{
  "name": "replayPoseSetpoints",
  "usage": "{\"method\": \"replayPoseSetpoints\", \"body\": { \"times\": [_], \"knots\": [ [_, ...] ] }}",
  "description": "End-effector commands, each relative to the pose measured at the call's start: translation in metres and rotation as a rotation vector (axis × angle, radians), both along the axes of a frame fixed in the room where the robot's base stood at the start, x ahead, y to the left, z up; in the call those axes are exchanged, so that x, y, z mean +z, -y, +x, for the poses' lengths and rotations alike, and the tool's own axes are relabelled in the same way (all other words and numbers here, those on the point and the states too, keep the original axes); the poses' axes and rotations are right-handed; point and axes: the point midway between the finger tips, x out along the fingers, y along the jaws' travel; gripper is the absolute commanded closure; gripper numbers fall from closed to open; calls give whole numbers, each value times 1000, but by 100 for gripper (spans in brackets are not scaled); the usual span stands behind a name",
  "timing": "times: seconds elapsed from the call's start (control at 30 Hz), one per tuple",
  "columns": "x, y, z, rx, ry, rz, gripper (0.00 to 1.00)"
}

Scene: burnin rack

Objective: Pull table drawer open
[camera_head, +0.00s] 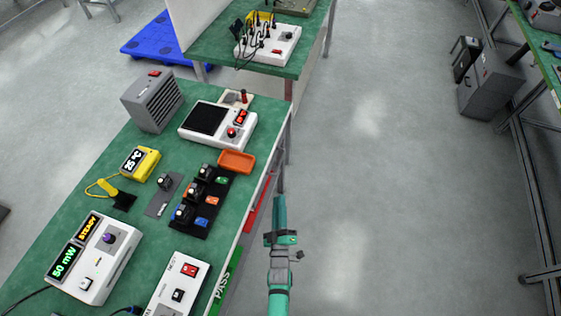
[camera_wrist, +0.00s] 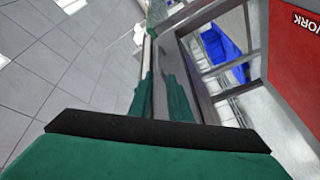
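The green-topped table (camera_head: 130,150) runs along the left in the head view. On its right side are a green PASS front (camera_head: 227,278) and a narrow red front (camera_head: 257,202), both seen at a steep angle. In the wrist view a red panel (camera_wrist: 293,65) ending in "WORK" stands at the right. I cannot tell which front is a drawer or see a handle clearly. My gripper (camera_wrist: 158,60) shows two green fingers with a narrow gap and nothing clearly held. It is apart from the red panel.
Instruments and small parts cover the tabletop, including an orange tray (camera_head: 236,162) near its right edge. A second green table (camera_head: 215,40) stands behind, with a blue pallet (camera_head: 150,40) beside it. The grey floor right of my arm is clear.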

Motion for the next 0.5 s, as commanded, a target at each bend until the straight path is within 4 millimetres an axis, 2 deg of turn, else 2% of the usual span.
{"method": "replayPoseSetpoints", "body": {
  "times": [0.03,0.2,0.5],
  "knots": [
    [1,3,18,-4,17,-33,83],
    [2,7,53,-8,50,-119,83],
    [7,8,81,-10,63,-149,83]
  ]
}}
